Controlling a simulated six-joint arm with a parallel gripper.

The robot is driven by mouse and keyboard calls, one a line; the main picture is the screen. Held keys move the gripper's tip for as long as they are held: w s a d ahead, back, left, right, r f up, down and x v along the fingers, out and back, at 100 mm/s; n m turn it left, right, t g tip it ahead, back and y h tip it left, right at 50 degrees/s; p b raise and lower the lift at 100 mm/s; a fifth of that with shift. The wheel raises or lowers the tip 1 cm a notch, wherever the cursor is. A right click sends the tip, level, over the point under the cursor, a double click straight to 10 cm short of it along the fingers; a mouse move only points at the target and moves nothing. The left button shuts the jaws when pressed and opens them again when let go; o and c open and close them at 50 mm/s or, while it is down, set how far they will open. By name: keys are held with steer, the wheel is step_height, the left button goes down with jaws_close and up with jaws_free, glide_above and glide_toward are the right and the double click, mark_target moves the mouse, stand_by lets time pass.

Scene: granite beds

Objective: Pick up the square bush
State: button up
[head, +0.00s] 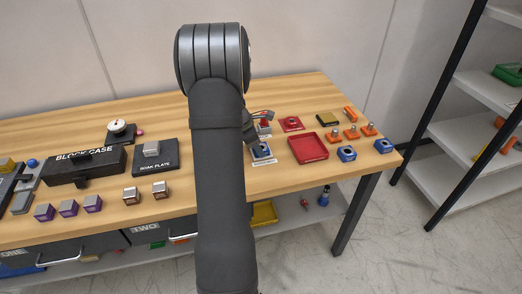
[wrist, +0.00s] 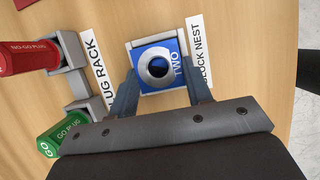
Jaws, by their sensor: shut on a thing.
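A blue square block marked TWO (wrist: 173,52), with a silver-ringed round bore, sits at the block nest (wrist: 139,42) in the wrist view. It is the square piece in my grip; no label on it says bush. My gripper (wrist: 158,86) is shut on it, one finger on each side. In the head view the block (head: 261,150) shows just right of my arm, and my gripper (head: 254,138) is partly hidden behind the arm.
The plug rack (wrist: 84,88), with a red no-go plug (wrist: 28,56) and a green go plug (wrist: 62,134), is close left of my gripper. A red tray (head: 308,148) lies to the right. A black block case (head: 84,167) and soak plate (head: 154,158) stand left.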

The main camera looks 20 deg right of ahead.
steer(key=shift+r, duration=0.45)
steer(key=r, duration=0.3)
steer(key=shift+s+d+r, duration=0.25)
steer(key=shift+r, duration=0.15)
steer(key=s+d+r, duration=0.6)
steer(key=s+d, duration=0.1)
steer(key=s, duration=0.1)
steer(key=a+r, duration=0.1)
steer(key=a, duration=1.3)
steer(key=w+a+f, duration=0.2)
steer(key=a, duration=0.1)
steer(key=w+a+f, duration=0.2)
steer(key=a, duration=0.1)
steer(key=w+a+f, duration=0.2)
steer(key=a, duration=0.2)
steer(key=shift+w+f, duration=0.3)
steer(key=shift+f, duration=0.1)
steer(key=shift+a+f, duration=0.1)
steer(key=shift+a, duration=0.05)
steer(key=shift+f, duration=1.95)
steer(key=shift+f, duration=0.1)
